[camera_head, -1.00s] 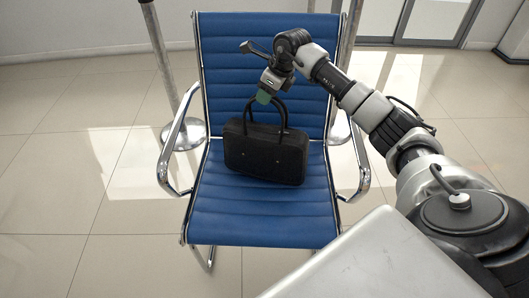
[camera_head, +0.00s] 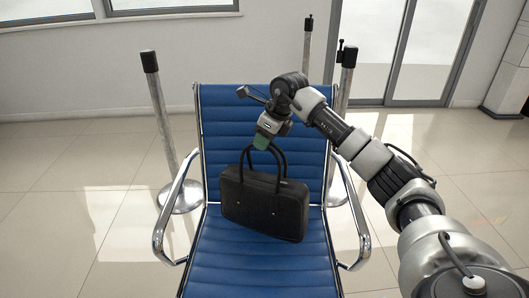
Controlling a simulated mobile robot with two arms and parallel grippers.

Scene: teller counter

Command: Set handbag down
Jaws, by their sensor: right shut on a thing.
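The black handbag (camera_head: 264,206) is upright at the blue chair (camera_head: 225,262), over the rear part of the seat and in front of the backrest. Its underside appears at or very near the seat; I cannot tell if it touches. My right gripper (camera_head: 261,142) is shut on the bag's looped handles, at their top. The fingertips are small and partly hidden by the handles. My left gripper is not in view.
The chair has chrome armrests on both sides, the left one (camera_head: 172,222) and the right one (camera_head: 354,222). Stanchion posts stand behind it, one at the left (camera_head: 160,115). Glass doors (camera_head: 425,50) are at the back right. Tiled floor is open at the left.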

